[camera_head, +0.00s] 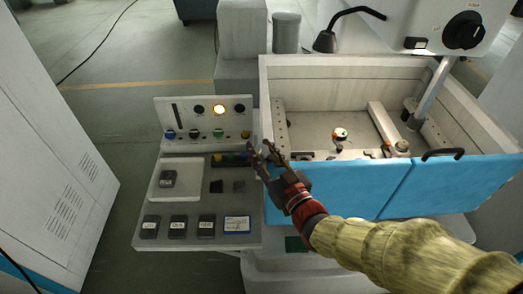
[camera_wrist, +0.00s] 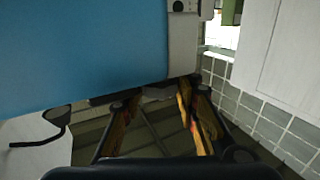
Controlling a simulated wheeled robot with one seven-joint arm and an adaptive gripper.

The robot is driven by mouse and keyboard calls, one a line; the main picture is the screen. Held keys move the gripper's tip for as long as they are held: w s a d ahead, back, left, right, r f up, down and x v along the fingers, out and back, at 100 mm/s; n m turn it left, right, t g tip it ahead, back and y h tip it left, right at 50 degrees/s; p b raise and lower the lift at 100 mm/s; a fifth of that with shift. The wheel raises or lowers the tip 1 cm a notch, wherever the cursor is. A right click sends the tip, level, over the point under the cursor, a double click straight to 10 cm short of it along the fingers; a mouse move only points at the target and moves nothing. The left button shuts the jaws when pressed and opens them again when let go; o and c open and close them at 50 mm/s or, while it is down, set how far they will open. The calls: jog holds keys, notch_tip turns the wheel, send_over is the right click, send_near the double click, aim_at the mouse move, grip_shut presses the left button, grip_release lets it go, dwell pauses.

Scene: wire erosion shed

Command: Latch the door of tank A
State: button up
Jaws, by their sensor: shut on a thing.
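The tank (camera_head: 300,75) is an open grey-walled basin at the right, with blue front panels. The left blue panel (camera_head: 345,187) and right blue panel (camera_head: 450,180) meet at a seam; the right one has a black handle (camera_head: 443,153) on top. My gripper (camera_head: 266,152) is at the left end of the left panel, by the tank's front corner. In the wrist view, a blue panel (camera_wrist: 80,50) fills the upper left, and my gripper (camera_wrist: 160,97) has its fingers around a small grey part below the panel edge. Which part it is, I cannot tell clearly. No tank label is readable.
Inside the tank are a rail (camera_head: 390,125) and a small round piece (camera_head: 340,134). A grey cabinet (camera_head: 50,150) bounds the left.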

jog(key=shift+r, duration=0.1)
jog(key=o, duration=1.1)
jog(key=shift+o, duration=0.3)
jog(key=v, duration=1.2)
